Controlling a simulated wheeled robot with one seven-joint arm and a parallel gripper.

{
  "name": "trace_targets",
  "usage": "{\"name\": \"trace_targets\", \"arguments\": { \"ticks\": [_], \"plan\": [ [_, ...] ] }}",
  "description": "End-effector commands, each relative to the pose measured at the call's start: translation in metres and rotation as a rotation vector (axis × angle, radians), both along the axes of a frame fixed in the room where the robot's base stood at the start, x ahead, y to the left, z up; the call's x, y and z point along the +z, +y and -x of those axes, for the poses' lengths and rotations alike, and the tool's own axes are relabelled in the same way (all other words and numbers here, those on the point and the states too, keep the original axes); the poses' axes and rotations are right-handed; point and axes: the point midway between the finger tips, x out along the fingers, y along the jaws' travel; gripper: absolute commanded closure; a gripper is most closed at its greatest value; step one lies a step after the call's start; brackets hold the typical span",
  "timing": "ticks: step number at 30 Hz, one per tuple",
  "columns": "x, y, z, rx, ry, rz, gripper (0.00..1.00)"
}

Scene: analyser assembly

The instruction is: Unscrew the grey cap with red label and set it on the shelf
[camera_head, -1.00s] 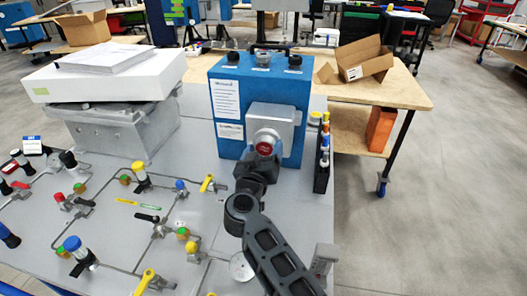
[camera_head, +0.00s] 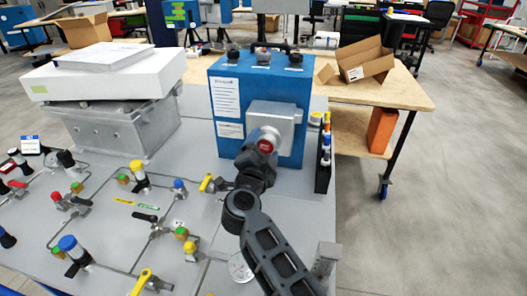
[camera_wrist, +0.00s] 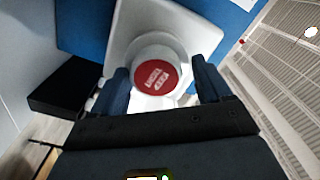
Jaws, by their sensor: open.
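The grey cap with the red label (camera_head: 266,147) sits on the grey housing (camera_head: 284,114) at the front of the blue analyser box (camera_head: 226,92). In the wrist view the cap (camera_wrist: 157,77) faces me, its red label with white writing in plain sight. My gripper (camera_wrist: 160,92) is open, with one dark finger on each side of the cap's lower part; I cannot tell whether they touch it. In the head view my gripper (camera_head: 258,160) is just below and in front of the cap and partly hides it.
A black rack with coloured-cap bottles (camera_head: 324,160) stands right of the box. A wooden bench (camera_head: 400,92) with an open carton (camera_head: 364,60) is behind. Pipes and several valves (camera_head: 140,178) cover the panel at left.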

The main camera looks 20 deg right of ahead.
Motion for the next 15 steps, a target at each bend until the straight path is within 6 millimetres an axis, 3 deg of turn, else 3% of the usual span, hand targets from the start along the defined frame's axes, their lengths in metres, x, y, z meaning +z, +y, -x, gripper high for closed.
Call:
{"name": "trace_targets", "arguments": {
  "ticks": [9,15],
  "plan": [
    [-0.0022,0.0001,-0.0003,0.000,-0.270,-0.371,0.23],
    [0.0007,0.0000,-0.0004,0.000,-0.341,-0.470,0.23]
  ]
}}
